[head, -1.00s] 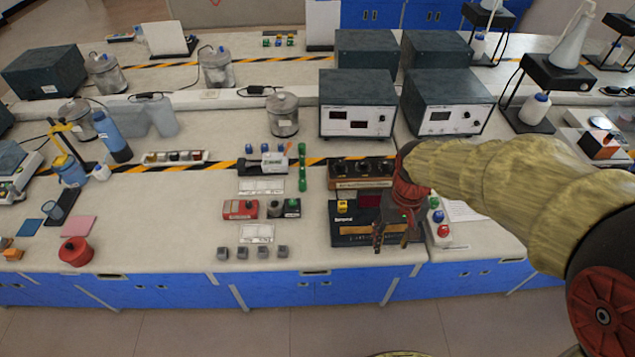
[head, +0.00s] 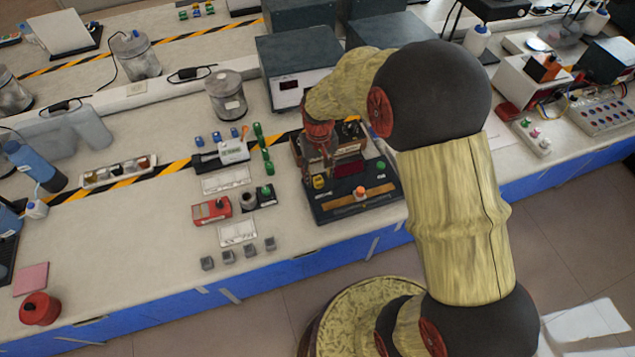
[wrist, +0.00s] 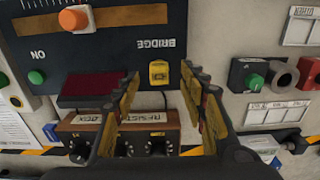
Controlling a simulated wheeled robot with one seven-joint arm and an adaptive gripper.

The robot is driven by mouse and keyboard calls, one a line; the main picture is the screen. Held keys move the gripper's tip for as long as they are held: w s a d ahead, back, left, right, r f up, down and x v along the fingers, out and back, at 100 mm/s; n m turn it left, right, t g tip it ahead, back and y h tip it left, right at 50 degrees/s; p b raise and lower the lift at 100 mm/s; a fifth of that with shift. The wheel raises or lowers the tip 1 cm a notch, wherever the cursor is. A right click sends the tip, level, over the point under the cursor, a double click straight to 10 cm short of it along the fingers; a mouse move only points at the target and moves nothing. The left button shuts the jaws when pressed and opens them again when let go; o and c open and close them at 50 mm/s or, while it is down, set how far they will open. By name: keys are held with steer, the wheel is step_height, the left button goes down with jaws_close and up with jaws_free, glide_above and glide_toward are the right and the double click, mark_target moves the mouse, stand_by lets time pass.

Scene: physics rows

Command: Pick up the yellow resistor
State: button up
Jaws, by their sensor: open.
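The yellow resistor (wrist: 158,73) is a small yellow block with a dark mark on its face. It sits on the black bridge board (wrist: 130,62), near the board's edge, and also shows in the head view (head: 319,182). My gripper (wrist: 161,78) is open and empty. In the wrist view its two yellow-padded fingers appear on either side of the resistor, with a gap to each. In the head view my gripper (head: 325,160) hangs over the board, just behind the resistor. How high it is above the resistor is hard to tell.
A wooden resistance box (wrist: 135,133) with black knobs stands beside the board. The board carries an orange slider (wrist: 74,19), a green button (wrist: 37,77) and a dark red panel (wrist: 92,86). A red box (head: 211,210) and several grey cubes (head: 228,257) lie to the left.

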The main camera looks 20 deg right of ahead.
mark_target(319, 181)
step_height(319, 181, down, 4)
steer(key=shift+s+r+b, duration=0.1)
steer(key=shift+r+b, duration=0.05)
steer(key=shift+b, duration=0.3)
steer(key=shift+c, duration=1.3)
steer(key=c, duration=0.8)
jaws_close()
steer(key=shift+r, duration=0.1)
